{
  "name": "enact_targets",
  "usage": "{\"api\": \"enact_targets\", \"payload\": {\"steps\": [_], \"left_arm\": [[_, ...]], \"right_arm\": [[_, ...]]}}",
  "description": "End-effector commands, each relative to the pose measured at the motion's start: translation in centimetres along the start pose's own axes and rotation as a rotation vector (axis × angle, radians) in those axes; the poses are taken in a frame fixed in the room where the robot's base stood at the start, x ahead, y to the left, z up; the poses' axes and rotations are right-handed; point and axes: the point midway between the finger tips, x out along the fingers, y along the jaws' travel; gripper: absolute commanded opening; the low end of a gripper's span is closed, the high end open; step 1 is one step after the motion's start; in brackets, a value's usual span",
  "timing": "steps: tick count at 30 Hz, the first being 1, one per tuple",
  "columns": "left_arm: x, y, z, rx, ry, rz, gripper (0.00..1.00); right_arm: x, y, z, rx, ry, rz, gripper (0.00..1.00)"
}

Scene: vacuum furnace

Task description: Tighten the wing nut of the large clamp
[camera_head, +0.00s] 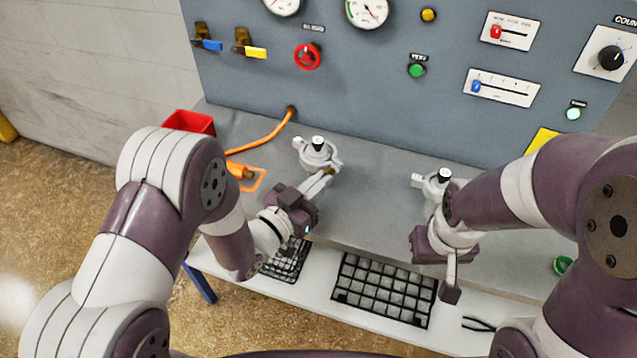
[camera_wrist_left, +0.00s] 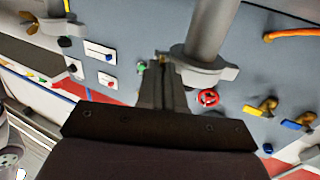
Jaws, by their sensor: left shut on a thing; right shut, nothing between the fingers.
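The large clamp (camera_head: 318,157) is a pale grey ring around an upright pipe with a black top, on the grey bench at the middle. In the left wrist view the clamp (camera_wrist_left: 212,72) wraps the grey pipe. My left gripper (camera_head: 326,176) is shut at the clamp's right side, on a small brassy wing nut (camera_head: 331,170). The fingers largely hide the nut; in the left wrist view my left gripper (camera_wrist_left: 163,72) reaches the clamp's end. My right gripper (camera_head: 450,290) is shut and empty, pointing down in front of the second clamp (camera_head: 418,181).
A blue-grey panel (camera_head: 350,80) with gauges, valves and switches rises behind the bench. An orange hose (camera_head: 262,140) and a red bin (camera_head: 188,122) are at the left. Black grid trays (camera_head: 383,290) and pliers (camera_head: 479,324) lie on the lower front shelf.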

Motion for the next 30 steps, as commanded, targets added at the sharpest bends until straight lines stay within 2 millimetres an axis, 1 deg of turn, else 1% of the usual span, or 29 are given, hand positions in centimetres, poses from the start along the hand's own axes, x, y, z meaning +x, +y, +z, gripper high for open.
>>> {"api": "enact_targets", "payload": {"steps": [8, 9, 10, 11, 20, 22, 23, 26, 29, 30], "left_arm": [[0.0, 0.0, 0.0, 0.000, 0.000, 0.000, 0.00], [0.0, 0.0, 0.0, 0.000, 0.000, 0.000, 0.19], [0.0, 0.0, 0.0, 0.000, 0.000, 0.000, 0.29], [0.0, 0.0, 0.0, 0.000, 0.000, 0.000, 0.33], [0.0, -0.1, -0.1, -0.002, 0.001, -0.001, 0.33], [0.0, -0.1, -0.2, -0.028, 0.000, -0.002, 0.33], [0.0, 0.0, -0.2, -0.053, 0.000, -0.002, 0.33], [0.0, 0.0, -0.5, -0.207, -0.002, -0.002, 0.33], [0.0, 0.1, -0.6, -0.453, -0.004, -0.002, 0.33], [0.0, 0.1, -0.6, -0.559, -0.005, -0.002, 0.33]], "right_arm": [[0.0, 0.0, 0.0, 0.000, 0.000, 0.000, 0.00], [0.0, 0.0, 0.0, 0.000, 0.000, 0.000, 0.00], [0.0, 0.0, 0.0, 0.000, 0.000, 0.000, 0.00], [0.0, 0.0, 0.0, 0.000, 0.000, 0.000, 0.00], [0.0, 0.0, 0.0, 0.000, 0.000, 0.000, 0.00], [-0.3, 0.0, 0.0, 0.000, 0.000, 0.000, 0.00], [-0.5, 0.0, -0.1, 0.000, 0.000, 0.000, 0.00], [-1.6, 0.0, -0.2, 0.000, 0.000, 0.000, 0.00], [-3.0, 0.0, -0.3, 0.000, 0.000, 0.000, 0.00], [-3.4, 0.0, -0.4, 0.000, 0.000, 0.000, 0.00]]}}
